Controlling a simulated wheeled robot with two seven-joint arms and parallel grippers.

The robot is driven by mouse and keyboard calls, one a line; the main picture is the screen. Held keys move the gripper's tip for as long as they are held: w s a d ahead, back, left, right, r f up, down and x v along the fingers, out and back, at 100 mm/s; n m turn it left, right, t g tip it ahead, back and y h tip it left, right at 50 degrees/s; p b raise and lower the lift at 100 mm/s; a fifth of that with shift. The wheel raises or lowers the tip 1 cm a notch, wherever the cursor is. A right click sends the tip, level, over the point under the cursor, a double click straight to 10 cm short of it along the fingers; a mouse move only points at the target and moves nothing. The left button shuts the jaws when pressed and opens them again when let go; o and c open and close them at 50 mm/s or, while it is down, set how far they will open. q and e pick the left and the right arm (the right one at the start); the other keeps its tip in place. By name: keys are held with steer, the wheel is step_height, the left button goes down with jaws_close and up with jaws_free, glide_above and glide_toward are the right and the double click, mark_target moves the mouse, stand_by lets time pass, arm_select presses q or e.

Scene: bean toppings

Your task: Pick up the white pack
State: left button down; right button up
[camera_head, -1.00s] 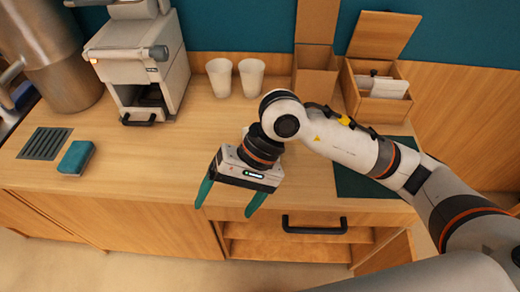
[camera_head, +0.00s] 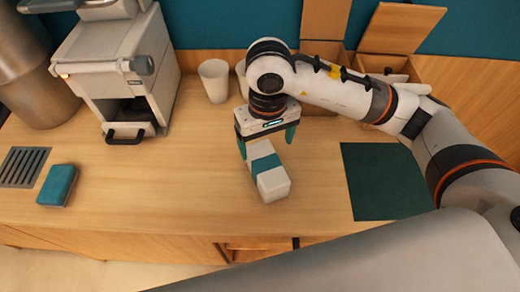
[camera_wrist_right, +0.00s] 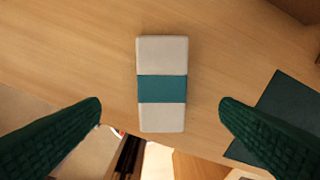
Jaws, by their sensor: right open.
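The white pack (camera_head: 273,186) with a teal band around its middle lies on the wooden counter. In the right wrist view the pack (camera_wrist_right: 162,117) sits upright in the picture, between and beyond the two green fingers. My right gripper (camera_head: 267,145) is open, above the far end of the pack, with the fingers apart from it on both sides. The right wrist view also shows the open fingers (camera_wrist_right: 160,108) with clear gaps to the pack. My left gripper is not in view.
A dark green mat (camera_head: 383,181) lies right of the pack. A blue-green sponge (camera_head: 57,185) lies at the left. A coffee machine (camera_head: 112,72), white cups (camera_head: 214,81) and an open wooden box (camera_head: 395,63) stand along the back. The counter around the pack is mostly clear.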

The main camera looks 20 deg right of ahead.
mark_target(267, 163)
steer(key=shift+w+f+p, duration=0.3)
steer(key=shift+w+f, duration=0.1)
steer(key=shift+f, duration=0.3)
steer(key=f, duration=0.2)
steer(key=s+f+p, duration=0.1)
steer(key=f, duration=0.1)
steer(key=shift+f, duration=0.35)
steer(key=shift+w+f, duration=0.1)
steer(key=shift+f, duration=0.2)
steer(key=shift+f+p, duration=0.3)
steer(key=shift+p, duration=0.15)
step_height(267, 163, down, 4)
steer(key=shift+d+f+p, duration=0.1)
steer(key=shift+d+p, duration=0.05)
steer(key=shift+p, duration=0.75)
steer(key=shift+f, duration=0.15)
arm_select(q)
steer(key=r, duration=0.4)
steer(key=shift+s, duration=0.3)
arm_select(e)
steer(key=c, duration=1.2)
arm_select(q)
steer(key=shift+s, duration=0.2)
